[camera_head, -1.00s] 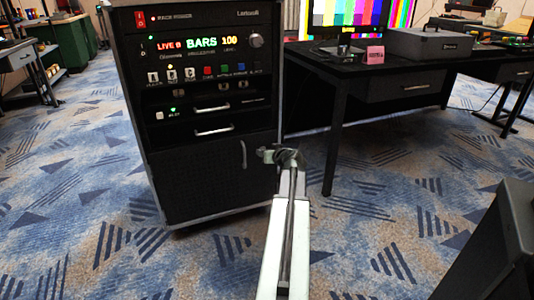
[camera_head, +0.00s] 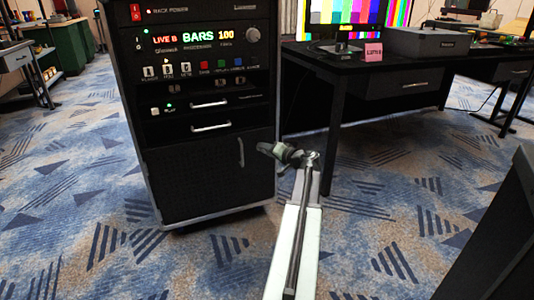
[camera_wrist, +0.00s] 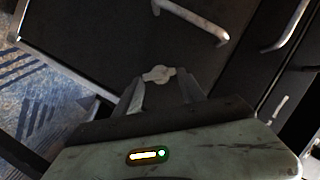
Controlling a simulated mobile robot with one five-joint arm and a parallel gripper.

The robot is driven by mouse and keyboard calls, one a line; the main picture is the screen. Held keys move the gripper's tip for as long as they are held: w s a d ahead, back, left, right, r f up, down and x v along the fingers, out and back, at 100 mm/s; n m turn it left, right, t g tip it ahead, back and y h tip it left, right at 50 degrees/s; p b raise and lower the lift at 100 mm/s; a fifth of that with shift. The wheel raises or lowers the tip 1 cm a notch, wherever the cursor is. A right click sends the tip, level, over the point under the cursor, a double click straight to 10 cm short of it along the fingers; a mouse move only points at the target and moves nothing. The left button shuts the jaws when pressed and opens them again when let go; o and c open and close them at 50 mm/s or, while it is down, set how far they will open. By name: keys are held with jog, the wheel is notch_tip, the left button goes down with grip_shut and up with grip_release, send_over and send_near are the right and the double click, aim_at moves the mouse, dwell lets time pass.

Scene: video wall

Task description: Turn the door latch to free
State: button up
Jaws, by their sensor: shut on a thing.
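The door latch (camera_wrist: 158,73) is a small pale metal turn-piece on the dark cabinet door (camera_wrist: 100,40) in the wrist view. My gripper (camera_wrist: 160,79) has its two fingers on either side of the latch and is shut on it. In the head view my gripper (camera_head: 265,148) reaches the right edge of the rack's lower black door (camera_head: 195,175), just right of its upright handle (camera_head: 241,152). The latch is hidden there behind my gripper. The door looks closed, and the latch's exact angle is hard to tell.
The black rack (camera_head: 190,18) has lit controls and drawer handles above the door. A dark desk (camera_head: 350,68) with a grey box (camera_head: 428,42) and pink card stands to the right. A dark block (camera_head: 495,240) fills the lower right corner. Patterned carpet is clear in front.

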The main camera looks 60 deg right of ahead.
jog(key=shift+s+d+m, duration=0.1)
jog(key=shift+d+m, duration=0.05)
jog(key=shift+m, duration=0.15)
dwell(0.4)
jog(key=o, duration=1.4)
jog(key=shift+c, duration=0.2)
jog(key=p+v, duration=0.1)
jog(key=v, duration=0.6)
jog(key=shift+s+p, duration=0.3)
jog(key=shift+s, duration=0.1)
